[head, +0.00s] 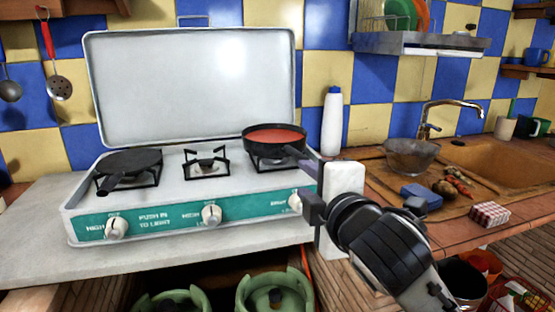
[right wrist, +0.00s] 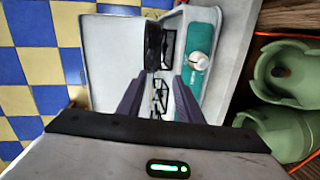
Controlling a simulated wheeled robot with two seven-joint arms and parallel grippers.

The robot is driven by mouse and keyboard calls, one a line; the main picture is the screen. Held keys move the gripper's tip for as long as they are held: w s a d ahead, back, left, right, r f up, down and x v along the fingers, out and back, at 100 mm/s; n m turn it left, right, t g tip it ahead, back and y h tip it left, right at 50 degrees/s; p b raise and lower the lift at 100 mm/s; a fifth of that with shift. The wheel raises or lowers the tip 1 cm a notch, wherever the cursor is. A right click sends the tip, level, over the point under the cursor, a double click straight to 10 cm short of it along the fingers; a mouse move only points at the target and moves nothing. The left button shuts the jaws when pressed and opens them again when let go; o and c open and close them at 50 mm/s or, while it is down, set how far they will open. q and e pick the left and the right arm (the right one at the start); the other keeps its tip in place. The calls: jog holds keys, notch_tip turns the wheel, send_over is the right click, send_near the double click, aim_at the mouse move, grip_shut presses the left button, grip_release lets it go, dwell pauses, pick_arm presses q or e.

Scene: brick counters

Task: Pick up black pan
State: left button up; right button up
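A flat black pan (head: 133,163) sits on the left burner of the camping stove in the head view. Its short handle points to the front left. A second dark pan with red contents (head: 274,138) sits on the right burner. My right gripper (head: 309,185) comes in from the right, at the stove's right end near the red-filled pan. Its two fingers are apart and point left. In the right wrist view the gripper (right wrist: 160,95) is open with nothing clearly held between its fingers. My left gripper is not in view.
The stove (head: 205,215) has its lid (head: 200,85) raised behind the burners and white knobs in front. A white bottle (head: 332,120) stands behind right. A bowl (head: 411,155) and sink lie right. Green gas cylinders (head: 276,292) stand below the counter.

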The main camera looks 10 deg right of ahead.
aim_at(299, 154)
jog(key=shift+n+h, duration=0.3)
jog(key=w, duration=0.1)
jog(key=w+r, duration=0.1)
jog(key=w, duration=0.2)
jog(key=shift+w+d+r+b, duration=0.2)
jog(key=shift+d+r+b, duration=0.1)
jog(key=shift+d+b, duration=0.1)
jog(key=w, duration=0.3)
jog(key=w+f, duration=0.1)
jog(key=w, duration=0.1)
jog(key=shift+w+d+b, duration=0.1)
jog(key=shift+d+b, duration=0.15)
jog(key=shift+b, duration=0.05)
grip_shut()
dwell(0.4)
jog(key=shift+r+t, duration=0.25)
jog(key=shift+t, duration=0.05)
